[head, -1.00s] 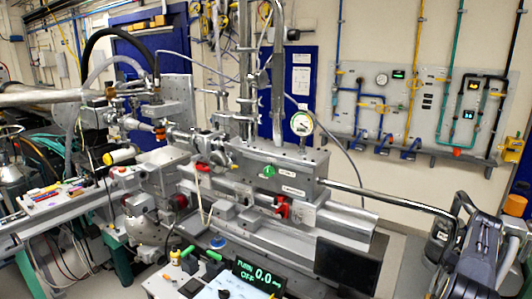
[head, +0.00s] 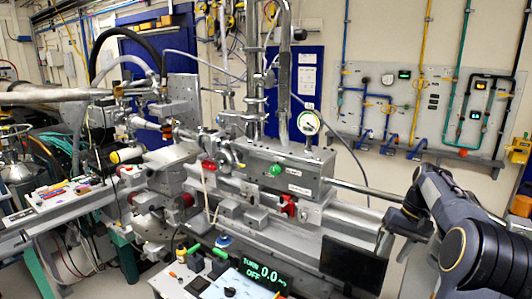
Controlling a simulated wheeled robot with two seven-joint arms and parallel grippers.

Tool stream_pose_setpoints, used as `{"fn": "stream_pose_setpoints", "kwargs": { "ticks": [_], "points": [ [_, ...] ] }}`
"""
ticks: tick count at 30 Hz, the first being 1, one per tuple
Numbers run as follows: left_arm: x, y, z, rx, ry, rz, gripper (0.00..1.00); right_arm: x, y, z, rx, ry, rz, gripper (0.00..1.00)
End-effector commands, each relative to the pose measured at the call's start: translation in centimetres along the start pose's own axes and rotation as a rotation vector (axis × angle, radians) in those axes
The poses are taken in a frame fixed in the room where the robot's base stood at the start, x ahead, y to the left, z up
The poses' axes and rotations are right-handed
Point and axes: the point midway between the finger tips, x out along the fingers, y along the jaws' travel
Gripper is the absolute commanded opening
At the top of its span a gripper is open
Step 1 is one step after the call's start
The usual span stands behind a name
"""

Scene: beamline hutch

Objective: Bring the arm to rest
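My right arm (head: 470,235) comes in from the lower right and bends at a dark joint in front of the steel beamline bench. My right gripper (head: 382,240) hangs at the arm's left end, beside the upper right corner of a dark monitor. It is small and seen edge-on, so its finger opening cannot be told. I see nothing held in it. My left arm and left gripper are out of view.
The dark monitor (head: 352,266) and a control box with a green "TURN 0.0 OFF" display (head: 265,272) stand at the bottom. The steel bench (head: 320,215) with red and green knobs fills the middle. A pipe panel (head: 425,110) hangs on the back wall.

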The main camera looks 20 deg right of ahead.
Motion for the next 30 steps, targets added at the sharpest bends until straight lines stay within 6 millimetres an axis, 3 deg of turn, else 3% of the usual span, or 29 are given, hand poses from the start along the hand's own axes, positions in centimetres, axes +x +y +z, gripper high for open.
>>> {"fn": "stream_pose_setpoints", "kwargs": {
  "ticks": [1,3,9,15,18,23,30],
  "points": [
    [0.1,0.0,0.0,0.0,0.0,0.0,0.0,-0.6,-3.1,2.2,-0.054,0.031,-0.009,0.39],
    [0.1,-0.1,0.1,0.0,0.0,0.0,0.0,-0.7,-6.6,5.2,-0.119,0.071,-0.022,0.39],
    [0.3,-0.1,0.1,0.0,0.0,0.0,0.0,1.2,-13.4,15.7,-0.299,0.183,-0.08,0.39],
    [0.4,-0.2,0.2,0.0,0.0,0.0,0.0,6.2,-15.9,26.0,-0.461,0.281,-0.154,0.39],
    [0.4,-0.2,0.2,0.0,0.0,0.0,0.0,8.7,-16.0,29.4,-0.516,0.313,-0.186,0.39],
    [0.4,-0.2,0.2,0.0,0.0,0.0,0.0,11.1,-15.9,32.1,-0.56,0.339,-0.214,0.39],
    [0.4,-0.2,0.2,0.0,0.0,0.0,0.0,11.6,-15.8,32.5,-0.566,0.342,-0.218,0.39]
  ]
}}
